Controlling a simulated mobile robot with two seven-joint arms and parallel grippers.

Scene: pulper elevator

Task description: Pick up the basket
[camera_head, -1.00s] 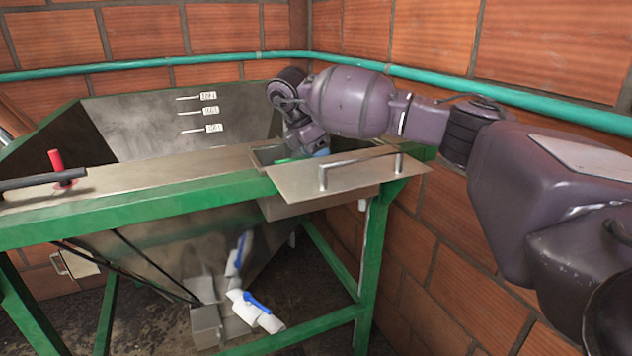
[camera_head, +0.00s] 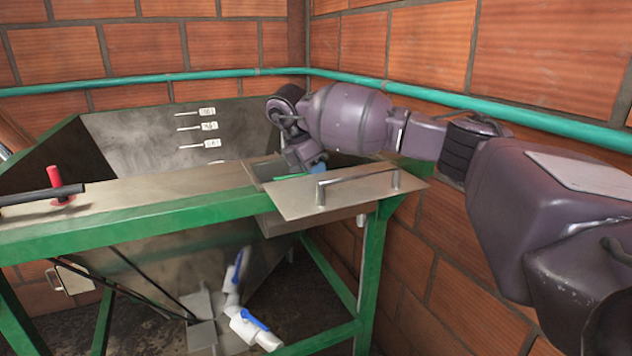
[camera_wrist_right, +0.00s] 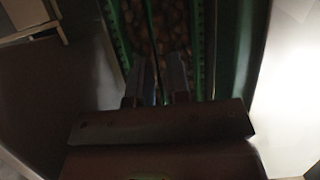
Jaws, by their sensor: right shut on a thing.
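The basket (camera_wrist_right: 197,45) has green perforated sides and brown, grainy contents in the right wrist view. A green strip (camera_head: 290,177), apparently its rim, shows at the opening beside the lid in the head view. My right gripper (camera_wrist_right: 157,68) is over the basket, its fingers shut on a thin dark bar that runs along the middle, apparently the basket's handle. In the head view, my right arm reaches down to the opening and its fingertips are hidden. The basket's lower part is hidden. My left gripper is not in view.
A metal hopper (camera_head: 140,130) in a green frame (camera_head: 130,222) stands against brick walls. A steel lid (camera_head: 340,198) with a bar handle lies in front of the opening. A teal pipe (camera_head: 420,93) runs along the walls. A black-handled lever (camera_head: 42,194) sits at the left.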

